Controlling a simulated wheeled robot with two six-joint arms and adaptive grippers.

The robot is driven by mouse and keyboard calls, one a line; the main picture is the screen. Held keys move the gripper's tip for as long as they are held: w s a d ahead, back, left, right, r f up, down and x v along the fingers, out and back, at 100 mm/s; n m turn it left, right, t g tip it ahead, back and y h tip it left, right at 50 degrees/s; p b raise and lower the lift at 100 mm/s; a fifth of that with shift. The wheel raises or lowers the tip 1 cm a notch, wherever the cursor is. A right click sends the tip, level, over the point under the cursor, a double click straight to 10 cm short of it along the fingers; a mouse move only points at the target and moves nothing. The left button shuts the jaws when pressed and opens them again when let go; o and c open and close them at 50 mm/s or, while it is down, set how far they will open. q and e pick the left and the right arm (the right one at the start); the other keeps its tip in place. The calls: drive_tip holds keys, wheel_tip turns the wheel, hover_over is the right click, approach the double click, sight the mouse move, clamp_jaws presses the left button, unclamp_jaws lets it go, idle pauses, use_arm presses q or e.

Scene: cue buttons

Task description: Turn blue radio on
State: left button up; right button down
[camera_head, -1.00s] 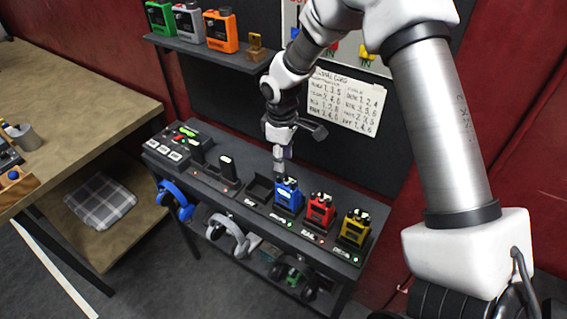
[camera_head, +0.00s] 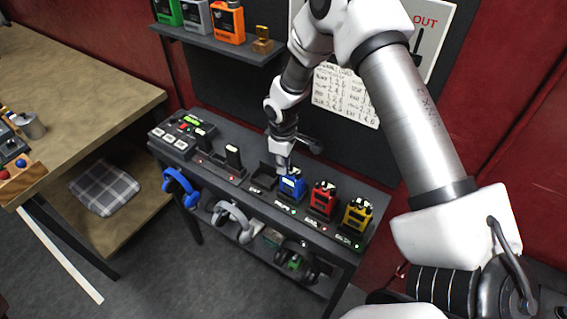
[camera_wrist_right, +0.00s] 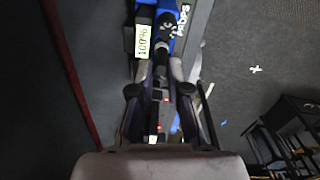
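The blue radio (camera_head: 292,188) stands upright in the charger row on the dark desk, left of the red radio (camera_head: 322,199) and yellow radio (camera_head: 356,215). My right gripper (camera_head: 283,166) points down at the blue radio's top, at its left side. In the right wrist view the blue radio (camera_wrist_right: 182,18) is at the top, with a black knob and a pale "100%" label. There my right gripper (camera_wrist_right: 161,70) shows a narrow gap between its fingers, with a dark part of unclear identity between them. Whether it touches the radio is unclear. My left gripper is out of view.
An empty charger slot (camera_head: 262,180) lies left of the blue radio. Blue headphones (camera_head: 181,187) and grey headphones (camera_head: 232,222) hang at the desk front. A shelf (camera_head: 215,42) with more radios is above. A wooden table (camera_head: 85,90) stands at left.

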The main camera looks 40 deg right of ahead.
drive_tip(key=shift+d, duration=0.1)
drive_tip(key=shift+s+f+m, duration=0.1)
drive_tip(key=shift+m, duration=0.3)
drive_tip(key=m, duration=0.4)
drive_tip(key=shift+b, duration=0.35)
drive_tip(key=c, duration=1.1)
unclamp_jaws()
wheel_tip(320, 180, up, 12)
